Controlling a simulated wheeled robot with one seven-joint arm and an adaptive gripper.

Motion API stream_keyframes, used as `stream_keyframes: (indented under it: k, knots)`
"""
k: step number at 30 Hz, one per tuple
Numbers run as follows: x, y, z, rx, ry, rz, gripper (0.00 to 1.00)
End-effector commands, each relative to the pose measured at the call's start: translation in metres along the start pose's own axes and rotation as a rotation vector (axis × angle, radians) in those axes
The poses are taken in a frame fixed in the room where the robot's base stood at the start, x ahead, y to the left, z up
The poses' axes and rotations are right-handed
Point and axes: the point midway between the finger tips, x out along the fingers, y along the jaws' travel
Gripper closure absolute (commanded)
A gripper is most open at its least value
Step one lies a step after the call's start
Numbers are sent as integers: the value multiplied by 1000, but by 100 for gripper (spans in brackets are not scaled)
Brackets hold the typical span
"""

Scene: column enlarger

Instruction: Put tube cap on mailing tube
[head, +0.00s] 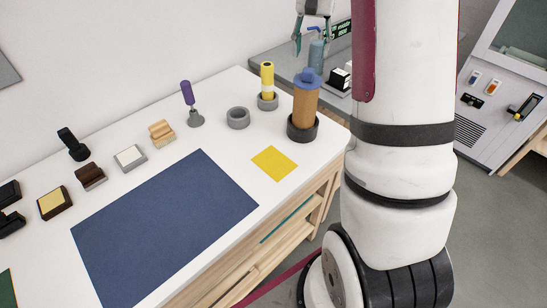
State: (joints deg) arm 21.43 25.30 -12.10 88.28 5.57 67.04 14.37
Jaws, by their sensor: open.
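The mailing tube (305,105) is a brown cylinder standing upright in a dark round holder (302,130) at the right end of the white table. A blue cap with a raised knob, the tube cap (308,77), sits on top of the tube; whether it is fully seated I cannot tell. My gripper (297,42) shows only partly at the top edge, above and apart from the cap. Its visible fingers are open and appear empty.
A yellow cylinder (267,78) stands in a grey ring left of the tube. An empty grey ring (238,117), a purple-handled tool (189,100), a yellow square (274,163) and a blue mat (165,225) lie on the table. A grey counter with a bottle (317,54) is behind.

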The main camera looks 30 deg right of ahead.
Motion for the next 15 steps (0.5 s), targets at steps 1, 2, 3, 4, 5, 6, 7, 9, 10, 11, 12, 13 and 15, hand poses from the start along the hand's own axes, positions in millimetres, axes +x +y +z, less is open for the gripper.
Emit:
stream_keyframes:
  k: [1, 2, 3, 4, 5, 6, 7, 9, 10, 11, 12, 13, 15]
  knots:
    - [-2, 0, 0, 0, 1, 0, 51]
    - [-3, 0, 0, 0, 0, 0, 51]
    - [-5, 0, 0, 0, 1, 0, 51]
    - [-6, 0, 0, 0, 1, 0, 51]
    - [-7, 0, 0, 0, 1, 0, 51]
    - [-8, 0, 0, 0, 1, 0, 51]
    - [-9, 0, 0, 0, 1, 0, 51]
    - [-12, 0, 0, 0, 1, 0, 51]
    - [-12, 0, 0, 0, 1, 0, 51]
    - [-13, 0, 0, 0, 1, 0, 51]
    - [-13, 0, 0, 0, 1, 0, 51]
    - [-14, 0, 0, 0, 0, 0, 51]
    - [-14, 0, 0, 0, 0, 0, 51]
